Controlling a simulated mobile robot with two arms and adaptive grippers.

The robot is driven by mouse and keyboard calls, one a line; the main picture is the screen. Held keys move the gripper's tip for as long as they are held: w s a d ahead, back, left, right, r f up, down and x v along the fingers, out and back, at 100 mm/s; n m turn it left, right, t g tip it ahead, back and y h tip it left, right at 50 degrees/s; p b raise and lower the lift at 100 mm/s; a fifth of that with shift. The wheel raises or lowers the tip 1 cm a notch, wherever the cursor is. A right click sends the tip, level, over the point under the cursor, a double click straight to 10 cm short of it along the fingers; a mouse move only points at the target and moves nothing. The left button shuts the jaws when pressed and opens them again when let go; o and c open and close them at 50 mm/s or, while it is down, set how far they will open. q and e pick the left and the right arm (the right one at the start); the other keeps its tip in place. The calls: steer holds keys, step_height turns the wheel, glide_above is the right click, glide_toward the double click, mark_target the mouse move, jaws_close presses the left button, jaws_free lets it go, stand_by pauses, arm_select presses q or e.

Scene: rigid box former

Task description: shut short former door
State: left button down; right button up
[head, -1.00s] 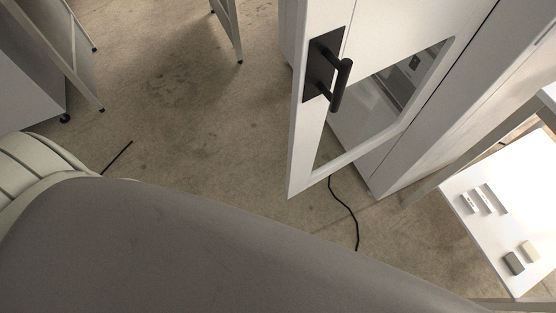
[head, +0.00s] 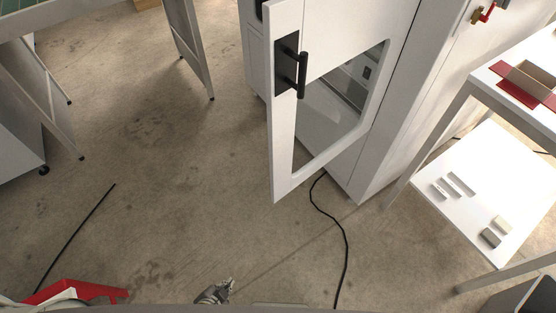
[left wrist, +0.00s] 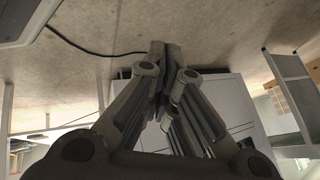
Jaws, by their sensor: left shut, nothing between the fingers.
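The former is a white cabinet (head: 395,110) at the upper middle right of the head view. Its door (head: 284,150) stands ajar, with its free edge swung out to the left of the body. The door has a window and a black bar handle (head: 302,75) on a dark plate. My left gripper (head: 228,286) shows small at the bottom edge of the head view, well below the door and apart from it. In the left wrist view its fingers (left wrist: 164,50) are together and empty. My right gripper is not in view.
A black cable (head: 343,235) lies on the floor below the door. A white table with a lower shelf (head: 460,215) holding small blocks stands at right. A metal-legged frame (head: 190,50) stands at upper left. A red thing (head: 75,292) shows at lower left. The middle floor is clear.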

arm_select(q)
steer(key=w+d+r+m+t+h+p, duration=0.1)
steer(key=w+d+r+m+t+h, duration=0.2)
steer(key=r, duration=0.7)
steer(key=w+d+r+m+t+p, duration=0.1)
steer(key=w+d+r+m+t, duration=0.1)
steer(key=w+d+r+m, duration=0.5)
steer(key=d+r+m+t+h, duration=0.2)
steer(key=r+h, duration=0.1)
steer(key=r, duration=1)
steer(key=d+r+m+t+h, duration=0.1)
steer(key=d+r+m+h, duration=0.15)
steer(key=r, duration=1.15)
steer(key=p, duration=0.5)
glide_above(282, 158)
steer(key=s, duration=0.5)
steer(key=shift+w+f+y, duration=0.2)
steer(key=shift+f+y, duration=0.05)
steer(key=shift+f, duration=0.05)
